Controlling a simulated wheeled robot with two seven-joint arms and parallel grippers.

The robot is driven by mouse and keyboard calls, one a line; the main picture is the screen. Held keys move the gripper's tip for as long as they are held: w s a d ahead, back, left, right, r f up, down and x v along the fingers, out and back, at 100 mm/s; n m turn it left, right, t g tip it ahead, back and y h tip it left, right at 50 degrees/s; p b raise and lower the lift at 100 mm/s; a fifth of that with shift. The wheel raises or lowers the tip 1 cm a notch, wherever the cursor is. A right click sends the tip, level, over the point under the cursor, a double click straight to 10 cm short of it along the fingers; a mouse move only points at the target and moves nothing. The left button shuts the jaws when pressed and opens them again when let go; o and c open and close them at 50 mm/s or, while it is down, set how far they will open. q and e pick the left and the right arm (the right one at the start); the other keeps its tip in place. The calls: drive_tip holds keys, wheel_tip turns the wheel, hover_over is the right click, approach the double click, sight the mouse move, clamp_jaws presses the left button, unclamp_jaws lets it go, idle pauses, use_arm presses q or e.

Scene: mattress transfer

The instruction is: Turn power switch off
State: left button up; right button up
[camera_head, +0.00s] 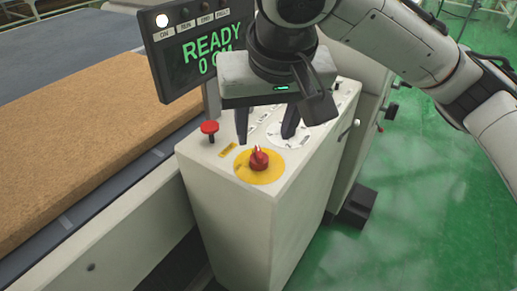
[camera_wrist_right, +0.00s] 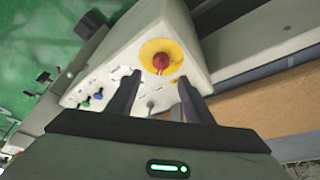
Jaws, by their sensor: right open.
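The power switch is a red rotary knob (camera_head: 258,158) on a round yellow plate (camera_head: 270,174), on top of a cream control box (camera_head: 235,210). In the wrist view the red knob (camera_wrist_right: 161,62) and yellow plate (camera_wrist_right: 163,46) lie beyond the fingertips. My right gripper (camera_head: 266,140) is open and empty, its fingers pointing down just behind the knob in the head view. It also shows in the wrist view (camera_wrist_right: 157,84), fingers apart. I see no contact with the knob. My left gripper is not in view.
A red mushroom button (camera_head: 209,127) stands left of the knob. A display (camera_head: 205,45) reading READY rises behind, with a lit ON lamp. A brown mattress (camera_head: 90,135) lies on the conveyor at left. Green floor (camera_head: 420,210) is open at right.

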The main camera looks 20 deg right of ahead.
sight(260, 154)
drive_tip(key=b+x, duration=0.1)
drive_tip(key=x, duration=0.8)
drive_tip(key=shift+a+f, duration=0.1)
drive_tip(key=shift+f, duration=0.05)
drive_tip(key=shift+c, duration=0.2)
drive_tip(key=c, duration=1)
